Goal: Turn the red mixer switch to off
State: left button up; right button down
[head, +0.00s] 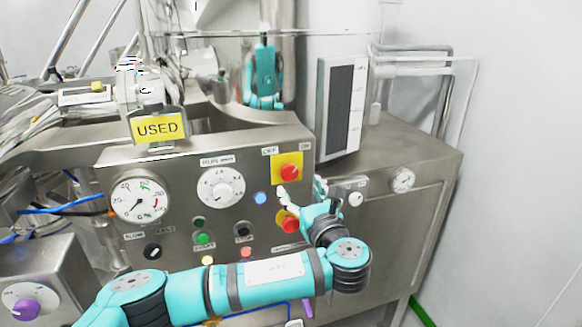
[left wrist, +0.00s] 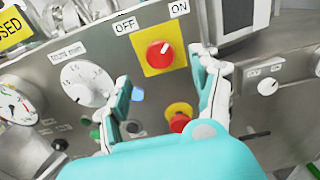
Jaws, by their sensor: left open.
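The red mixer switch (head: 290,172) is a round red knob on a yellow square plate at the upper right of the steel panel. It also shows in the left wrist view (left wrist: 160,54), with an OFF label (left wrist: 126,25) at its upper left and an ON label (left wrist: 179,8) at its upper right. Its white mark points to the upper right, towards ON. My left gripper (head: 301,191) is open and empty just below the switch. In the left wrist view its fingers (left wrist: 160,68) point up on either side of the switch, apart from it. My right gripper is not in view.
A red emergency button (head: 290,224) on yellow sits close below, partly behind my left gripper. A white dial (head: 221,188), a blue lamp (head: 260,198) and a green button (head: 203,238) lie to the left. A dark screen unit (head: 341,107) stands at the right.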

aim_at(291, 175)
pick_arm(q)
jog(key=p+x, duration=0.2)
jog(key=x, duration=0.5)
jog(key=shift+w, duration=0.25)
